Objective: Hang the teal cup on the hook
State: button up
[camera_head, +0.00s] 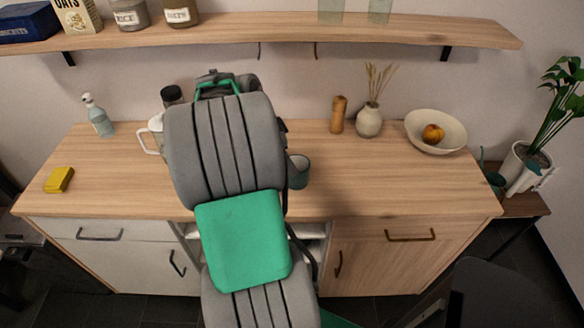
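A dark teal cup (299,172) stands upright on the wooden counter, just right of my arm. My arm hides its left part, and I cannot see its handle. Two small dark hooks hang under the wall shelf, a left hook (259,51) and a right hook (316,51). Both look empty. My arm reaches up through the middle of the view, and its far end is left of the cup. My gripper's fingers are hidden behind the arm, so I cannot see whether they hold anything.
The counter (400,185) is clear right of the cup. A brown grinder (338,115), a vase (369,121) and a fruit bowl (436,131) stand behind. A white pitcher (154,135), soap bottle (98,117) and yellow sponge (59,180) are left. The shelf (400,32) overhangs the back.

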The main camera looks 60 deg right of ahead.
jog(key=w+a+r+n+t, duration=0.25)
jog(key=w+a+n, duration=0.35)
jog(key=a, duration=0.3)
jog(key=w+a+r+n+t, duration=0.1)
jog(key=w+a+r+n, duration=0.2)
jog(key=w+a+n, duration=0.4)
jog(key=s+a+f+n+t+y, duration=0.1)
jog(key=s+a+n+t+y, duration=0.1)
jog(key=a+n, duration=1.1)
jog(key=a+t+y, duration=0.1)
jog(key=a, duration=1)
jog(key=shift+s+a+n, duration=0.3)
jog(key=shift+s, duration=0.1)
jog(key=shift+f, duration=0.1)
jog(key=shift+c, duration=0.5)
